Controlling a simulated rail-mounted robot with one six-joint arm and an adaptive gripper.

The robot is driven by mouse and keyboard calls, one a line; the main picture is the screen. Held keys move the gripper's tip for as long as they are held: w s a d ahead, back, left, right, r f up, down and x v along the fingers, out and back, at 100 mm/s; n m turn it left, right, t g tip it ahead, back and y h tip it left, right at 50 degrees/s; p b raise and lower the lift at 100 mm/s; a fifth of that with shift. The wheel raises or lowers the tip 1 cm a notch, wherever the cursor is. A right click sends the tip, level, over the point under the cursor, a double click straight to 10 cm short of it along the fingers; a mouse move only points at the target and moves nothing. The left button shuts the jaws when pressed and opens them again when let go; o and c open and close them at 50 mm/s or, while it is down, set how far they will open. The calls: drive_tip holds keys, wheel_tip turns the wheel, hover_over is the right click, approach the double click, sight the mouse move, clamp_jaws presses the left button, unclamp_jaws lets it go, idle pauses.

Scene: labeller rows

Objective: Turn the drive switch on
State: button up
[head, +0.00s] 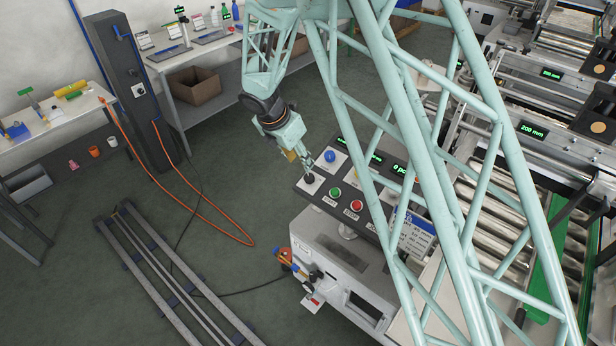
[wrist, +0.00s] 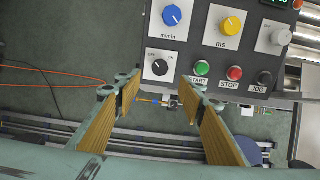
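The drive switch is a black rotary knob (wrist: 160,67) on a pale square plate at the left corner of the dark control panel (wrist: 203,83). In the head view the knob (head: 309,179) shows just below my gripper (head: 306,166). The small plate lettering and the knob's pointing direction are too small to read surely. In the wrist view my gripper (wrist: 160,92) is open and empty, with its wooden-faced fingers apart. The knob lies beyond the fingertips, between their lines, and no finger visibly touches it.
Beside the knob are a green START button (wrist: 202,69), a red STOP button (wrist: 235,73) and a black JOG button (wrist: 264,77). A blue dial (wrist: 172,16) and a yellow dial (wrist: 232,26) sit above. Open floor (head: 240,200) lies left of the panel.

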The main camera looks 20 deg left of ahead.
sight(309, 177)
drive_tip(key=shift+p+x, duration=0.35)
drive_tip(key=shift+x, duration=6)
drive_tip(key=c, duration=0.9)
